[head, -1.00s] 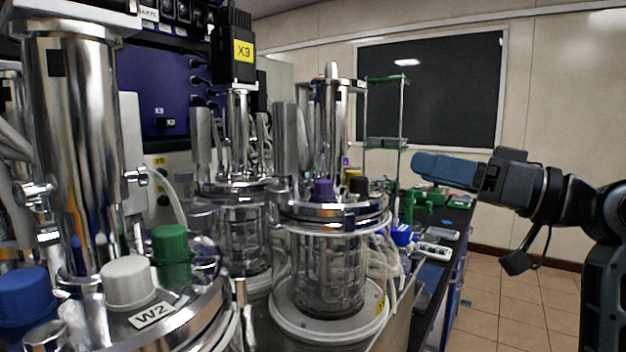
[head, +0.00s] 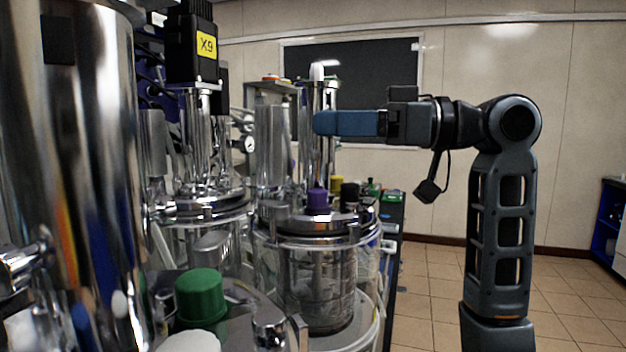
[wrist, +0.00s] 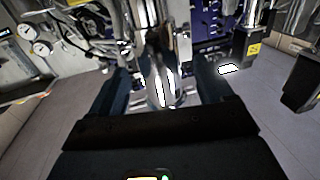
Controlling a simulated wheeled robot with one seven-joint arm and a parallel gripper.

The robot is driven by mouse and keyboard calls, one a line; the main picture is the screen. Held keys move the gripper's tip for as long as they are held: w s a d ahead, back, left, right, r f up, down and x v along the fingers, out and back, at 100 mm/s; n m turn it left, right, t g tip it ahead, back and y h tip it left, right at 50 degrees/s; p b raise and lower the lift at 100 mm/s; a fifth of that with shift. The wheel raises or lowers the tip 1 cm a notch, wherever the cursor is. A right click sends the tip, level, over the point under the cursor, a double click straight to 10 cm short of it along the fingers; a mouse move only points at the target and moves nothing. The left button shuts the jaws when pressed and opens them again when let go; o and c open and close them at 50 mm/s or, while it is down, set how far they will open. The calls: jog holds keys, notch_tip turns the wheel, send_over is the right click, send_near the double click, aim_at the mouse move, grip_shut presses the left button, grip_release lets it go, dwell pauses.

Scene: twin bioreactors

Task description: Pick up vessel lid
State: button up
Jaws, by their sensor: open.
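The vessel lid (head: 290,222) is a round shiny steel plate on the glass vessel (head: 318,285) in the middle of the head view. It carries a purple cap (head: 317,201), a black cap, a yellow cap and tall upright steel parts, including a column (head: 319,167). My gripper (head: 318,123) is level, above the lid, its blue fingertips overlapping the upper column. In the wrist view my gripper (wrist: 165,78) is open, with a shiny metal upright (wrist: 160,62) visible between its fingers. I cannot tell whether the fingers are around it or touching it.
A second vessel with a black motor (head: 190,45) marked X9 stands to the left. A large steel cylinder (head: 75,150) and a green cap (head: 200,295) are close in front. The tiled floor (head: 420,285) on the right is open.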

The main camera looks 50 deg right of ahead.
jog(key=shift+x, duration=1.6)
grip_shut()
jog(key=shift+r, duration=0.2)
